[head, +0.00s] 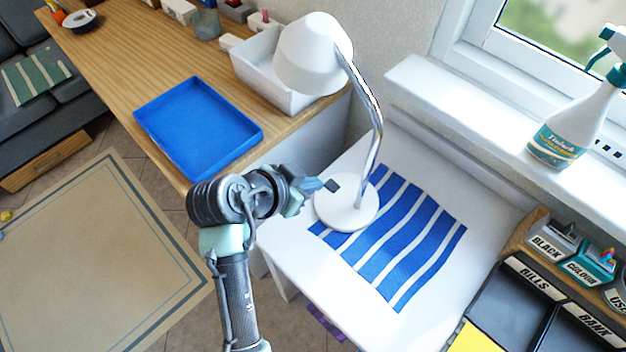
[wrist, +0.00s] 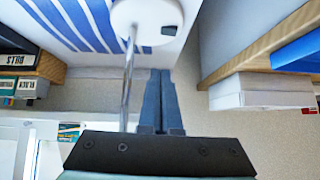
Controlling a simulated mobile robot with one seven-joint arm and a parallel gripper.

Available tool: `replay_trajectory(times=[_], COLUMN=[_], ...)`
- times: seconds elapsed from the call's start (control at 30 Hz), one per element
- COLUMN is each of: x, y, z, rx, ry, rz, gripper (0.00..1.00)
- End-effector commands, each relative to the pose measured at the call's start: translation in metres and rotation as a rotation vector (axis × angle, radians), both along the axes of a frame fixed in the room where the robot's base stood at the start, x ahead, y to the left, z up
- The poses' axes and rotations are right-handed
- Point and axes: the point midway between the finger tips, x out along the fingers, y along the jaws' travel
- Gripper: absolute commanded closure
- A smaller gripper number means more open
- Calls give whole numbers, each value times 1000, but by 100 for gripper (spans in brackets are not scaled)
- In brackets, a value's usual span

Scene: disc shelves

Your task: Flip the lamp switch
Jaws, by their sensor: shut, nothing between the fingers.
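The lamp has a white shade (head: 313,55), a bent chrome stem (head: 371,110) and a round white base (head: 347,212) on a blue-and-white striped mat. In the wrist view the base (wrist: 140,14) is at the top, with a small dark switch (wrist: 168,30) near its edge and the stem (wrist: 128,80) left of my fingers. My gripper (head: 318,185) is shut and empty, beside the base's left edge in the head view. In the wrist view its fingertips (wrist: 160,72) point toward the switch.
The striped mat (head: 408,245) lies on a white table. A wooden desk with a blue tray (head: 198,125) and a white bin (head: 262,68) stands at left. A spray bottle (head: 578,120) is on the sill; dark organiser trays (head: 515,310) are at lower right.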

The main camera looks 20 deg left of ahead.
Motion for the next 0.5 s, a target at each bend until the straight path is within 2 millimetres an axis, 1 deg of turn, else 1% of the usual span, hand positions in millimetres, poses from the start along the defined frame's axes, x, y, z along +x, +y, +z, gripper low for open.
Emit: replay_trajectory(times=[0.17, 0.5], x=[2, 7], y=[2, 13], z=[1, 4], rx=[16, 66], ry=[-7, -25], rz=[-1, 0], gripper=[100, 100])
